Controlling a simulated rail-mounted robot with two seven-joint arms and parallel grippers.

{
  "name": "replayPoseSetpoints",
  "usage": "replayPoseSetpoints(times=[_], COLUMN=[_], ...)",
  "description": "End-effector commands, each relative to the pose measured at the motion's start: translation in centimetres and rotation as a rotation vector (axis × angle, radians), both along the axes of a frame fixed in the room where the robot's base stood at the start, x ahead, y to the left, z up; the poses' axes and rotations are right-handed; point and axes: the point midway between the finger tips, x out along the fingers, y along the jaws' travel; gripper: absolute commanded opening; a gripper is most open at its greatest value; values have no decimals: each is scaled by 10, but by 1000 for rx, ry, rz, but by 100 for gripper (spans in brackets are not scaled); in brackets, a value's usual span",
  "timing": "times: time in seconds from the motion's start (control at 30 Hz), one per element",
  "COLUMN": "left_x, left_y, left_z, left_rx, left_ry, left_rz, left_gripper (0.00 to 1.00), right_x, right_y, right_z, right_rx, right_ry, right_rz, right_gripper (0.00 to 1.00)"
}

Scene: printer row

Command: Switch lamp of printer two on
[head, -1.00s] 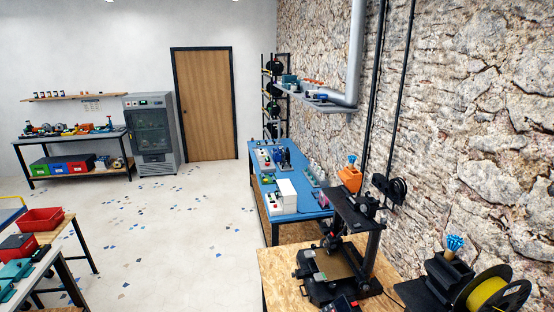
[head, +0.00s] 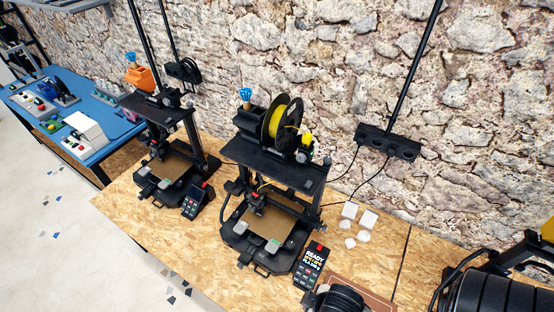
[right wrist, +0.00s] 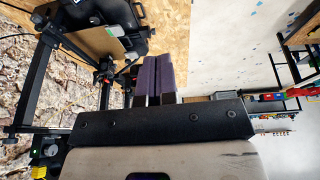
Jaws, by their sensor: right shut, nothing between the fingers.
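A black printer (head: 275,170) with a yellow filament spool (head: 283,120) stands mid bench in the head view. Its control box (head: 312,265) sits at its front right, with a lit screen reading READY and a red part on top. A second black printer (head: 165,125) stands to the left, with a dark-screened control box (head: 194,201). I cannot make out which is printer two, or a lamp's state. My right gripper (right wrist: 154,62) is shut and empty in the right wrist view, beside a printer frame (right wrist: 42,75) and its bed (right wrist: 95,38). My left gripper is not in view.
The wooden bench (head: 215,275) has bare room in front of the printers. Small white pieces (head: 358,222) lie right of the spool printer. A power strip (head: 388,142) is on the stone wall. A blue table (head: 75,95) stands at the far left.

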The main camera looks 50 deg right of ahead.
Motion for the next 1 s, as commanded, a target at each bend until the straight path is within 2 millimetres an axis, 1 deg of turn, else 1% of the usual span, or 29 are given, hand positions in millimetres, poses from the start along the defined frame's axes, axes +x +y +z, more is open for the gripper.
replayPoseSetpoints(times=[0.07,0.17,0.27,0.3,0.37,0.4,0.47,0.5,0.67,0.7,0.77,0.8,0.87,0.97,1.0], left_x=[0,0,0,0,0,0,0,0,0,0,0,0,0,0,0], left_y=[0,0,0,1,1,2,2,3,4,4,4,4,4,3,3], left_z=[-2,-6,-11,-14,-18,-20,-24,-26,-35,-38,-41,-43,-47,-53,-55], left_rx=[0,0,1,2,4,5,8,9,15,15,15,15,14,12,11], left_ry=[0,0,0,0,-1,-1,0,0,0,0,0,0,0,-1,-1], left_rz=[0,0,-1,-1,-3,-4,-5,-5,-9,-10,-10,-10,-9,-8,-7], left_gripper=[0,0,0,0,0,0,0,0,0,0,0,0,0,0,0], right_x=[10,32,65,81,104,118,139,152,200,211,226,236,250,270,277], right_y=[0,-1,-8,-13,-21,-26,-34,-40,-64,-71,-84,-94,-111,-142,-155], right_z=[3,10,25,33,48,59,76,88,136,148,168,181,205,250,271], right_rx=[0,-2,-30,-49,-81,-104,-143,-171,-298,-335,-399,-448,-530,-688,-758], right_ry=[-24,-79,-168,-209,-274,-317,-382,-422,-564,-595,-641,-669,-714,-800,-850], right_rz=[1,2,15,24,40,51,69,81,119,124,125,121,103,56,38], right_gripper=[0,0,0,0,0,0,0,0,0,0,0,0,0,0,0])
